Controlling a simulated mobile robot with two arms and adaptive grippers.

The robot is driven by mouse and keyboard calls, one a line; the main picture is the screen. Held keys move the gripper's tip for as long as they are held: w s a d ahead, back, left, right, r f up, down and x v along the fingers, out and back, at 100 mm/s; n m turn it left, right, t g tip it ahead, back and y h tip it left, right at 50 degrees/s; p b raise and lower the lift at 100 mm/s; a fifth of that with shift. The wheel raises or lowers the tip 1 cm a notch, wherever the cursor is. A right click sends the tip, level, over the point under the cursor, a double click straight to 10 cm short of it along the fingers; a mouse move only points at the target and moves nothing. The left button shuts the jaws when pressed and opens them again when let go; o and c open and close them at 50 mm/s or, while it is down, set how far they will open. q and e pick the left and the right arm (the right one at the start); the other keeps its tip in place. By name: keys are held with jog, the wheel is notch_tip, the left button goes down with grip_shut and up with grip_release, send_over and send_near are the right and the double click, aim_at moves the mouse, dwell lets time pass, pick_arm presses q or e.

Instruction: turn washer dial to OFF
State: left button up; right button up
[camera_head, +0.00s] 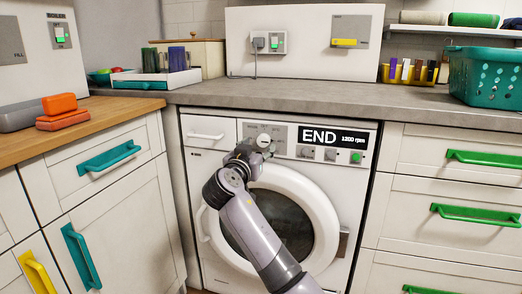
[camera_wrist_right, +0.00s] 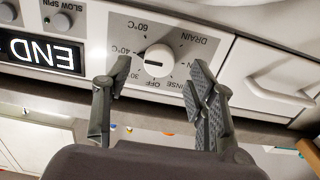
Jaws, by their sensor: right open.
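The washer dial (camera_wrist_right: 158,60) is a round white knob on a grey panel, seen upside down in the right wrist view. Its dark mark is at the picture's left side, toward the 40°C and 30 labels, not at the OFF label (camera_wrist_right: 153,85). My right gripper (camera_wrist_right: 156,72) is open, with one finger on each side of the dial; I cannot tell whether they touch it. In the head view the dial (camera_head: 264,140) shows just above my right gripper (camera_head: 257,150). The washer display (camera_head: 319,136) reads END. My left gripper is not in view.
The white washer (camera_head: 341,195) stands under a grey countertop (camera_head: 300,97), between drawers with green handles and cabinets with teal handles. A detergent drawer (camera_head: 208,133) is left of the dial. Buttons lie right of it. A teal basket (camera_head: 487,76) sits on the counter.

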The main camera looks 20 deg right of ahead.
aim_at(262, 142)
jog(key=shift+x, duration=1.6)
jog(key=shift+c, duration=0.3)
jog(key=c, duration=1.1)
